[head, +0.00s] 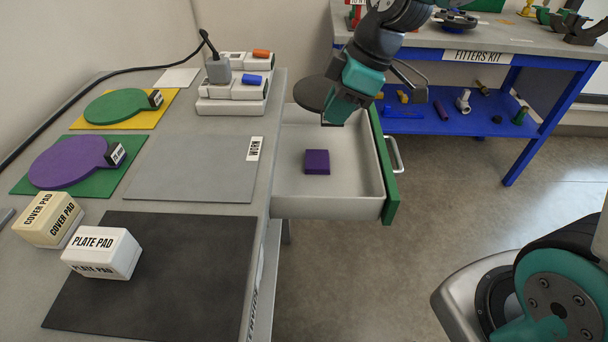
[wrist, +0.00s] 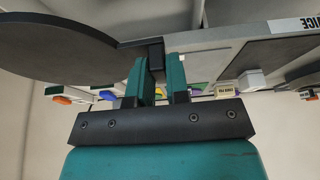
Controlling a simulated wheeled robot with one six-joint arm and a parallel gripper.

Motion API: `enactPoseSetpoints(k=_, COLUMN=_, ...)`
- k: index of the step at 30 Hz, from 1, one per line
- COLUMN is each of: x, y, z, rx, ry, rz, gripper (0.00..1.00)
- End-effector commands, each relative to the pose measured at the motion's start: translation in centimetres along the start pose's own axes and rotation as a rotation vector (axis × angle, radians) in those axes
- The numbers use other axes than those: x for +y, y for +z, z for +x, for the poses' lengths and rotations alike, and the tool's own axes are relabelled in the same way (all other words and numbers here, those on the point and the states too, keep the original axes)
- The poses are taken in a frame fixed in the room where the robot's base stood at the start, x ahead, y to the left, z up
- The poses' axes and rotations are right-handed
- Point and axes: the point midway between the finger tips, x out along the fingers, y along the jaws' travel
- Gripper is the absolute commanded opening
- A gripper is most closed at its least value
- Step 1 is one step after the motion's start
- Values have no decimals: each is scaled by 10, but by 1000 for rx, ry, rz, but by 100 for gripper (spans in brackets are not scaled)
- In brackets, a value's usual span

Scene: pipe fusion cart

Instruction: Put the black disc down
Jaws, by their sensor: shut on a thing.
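My gripper (head: 333,112) is shut on the black disc (head: 312,94) and holds it up over the back of the open drawer. In the wrist view the disc (wrist: 55,48) reaches out to the left. Its dark tab (wrist: 156,52) is at the fingers (wrist: 165,75). A grey mat labelled WORN (head: 190,168) lies bare on the bench. A larger dark mat (head: 165,285) lies in front of it, with a white PLATE PAD block (head: 100,252) on its left edge.
The green-fronted drawer (head: 378,165) is open and holds a purple block (head: 317,161). Purple (head: 68,160) and green (head: 118,106) discs lie on mats at left. A cream COVER PAD block (head: 48,220) and a white device (head: 235,90) stand on the bench. A blue FITTERS KIT bench (head: 545,125) stands behind.

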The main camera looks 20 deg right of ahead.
Motion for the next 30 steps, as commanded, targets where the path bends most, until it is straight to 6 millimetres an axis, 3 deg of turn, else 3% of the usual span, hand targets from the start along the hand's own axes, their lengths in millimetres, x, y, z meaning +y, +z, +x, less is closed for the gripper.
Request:
enactPoseSetpoints(k=12, x=-2, y=40, z=96, rx=-1, ry=-6, rz=-1, gripper=0)
enactPoseSetpoints(k=18, x=-1, y=50, z=121, rx=-1, ry=-3, rz=-2, gripper=0)
enactPoseSetpoints(k=22, x=-1, y=42, z=126, rx=1, ry=0, rz=-5, gripper=0)
enactPoseSetpoints(k=28, x=-1, y=10, z=138, rx=1, ry=-2, rz=-6, gripper=0)
enactPoseSetpoints(k=30, x=-1, y=17, z=146, rx=-1, ry=-2, rz=0, gripper=0)
